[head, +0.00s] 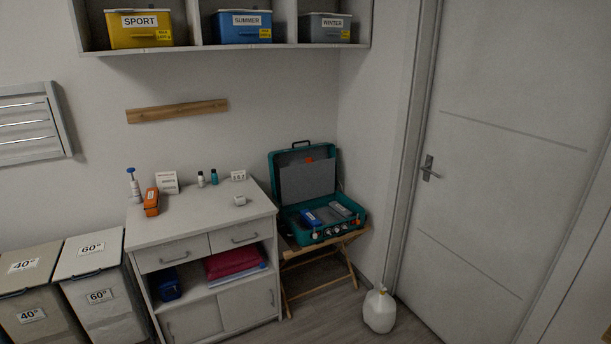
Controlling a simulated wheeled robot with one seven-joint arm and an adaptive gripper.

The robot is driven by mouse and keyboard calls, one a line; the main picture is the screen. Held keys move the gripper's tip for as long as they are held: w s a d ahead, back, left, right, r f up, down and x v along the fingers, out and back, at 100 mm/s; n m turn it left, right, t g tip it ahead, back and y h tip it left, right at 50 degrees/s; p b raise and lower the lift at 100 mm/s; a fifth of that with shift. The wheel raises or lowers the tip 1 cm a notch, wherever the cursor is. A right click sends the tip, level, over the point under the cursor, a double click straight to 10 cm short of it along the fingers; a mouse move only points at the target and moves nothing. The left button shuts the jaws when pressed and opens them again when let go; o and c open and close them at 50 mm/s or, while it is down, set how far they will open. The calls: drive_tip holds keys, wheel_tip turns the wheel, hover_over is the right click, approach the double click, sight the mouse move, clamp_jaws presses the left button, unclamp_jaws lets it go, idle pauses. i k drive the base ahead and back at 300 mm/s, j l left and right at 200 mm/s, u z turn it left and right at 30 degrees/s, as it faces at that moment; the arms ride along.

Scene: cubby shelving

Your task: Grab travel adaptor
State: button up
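A small white block-shaped object (239,200) lies on the right part of the white cabinet's top (190,218), near its right edge. It looks like a travel adaptor, but it is too small to be sure. A second small white object with dark marks (238,175) is at the back of the same top, close to the wall; I cannot tell what it is. My gripper is not in view.
An orange case (152,202), a pump bottle (133,185), a white card (168,183) and two small bottles stand on the cabinet. An open teal suitcase (318,233) sits on a wooden stand to the right. Labelled bins (92,255) are left.

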sight(239, 200)
drive_tip(key=i+j+u, duration=0.15)
drive_tip(key=j, duration=0.25)
drive_tip(key=i+j+u, duration=0.15)
drive_tip(key=j, duration=0.25)
drive_tip(key=i+j+u, duration=0.15)
drive_tip(key=j, duration=0.25)
drive_tip(key=i, duration=0.65)
drive_tip(key=i+j, duration=0.15)
drive_tip(key=i, duration=0.5)
drive_tip(key=i+z, duration=0.1)
drive_tip(key=i, duration=0.55)
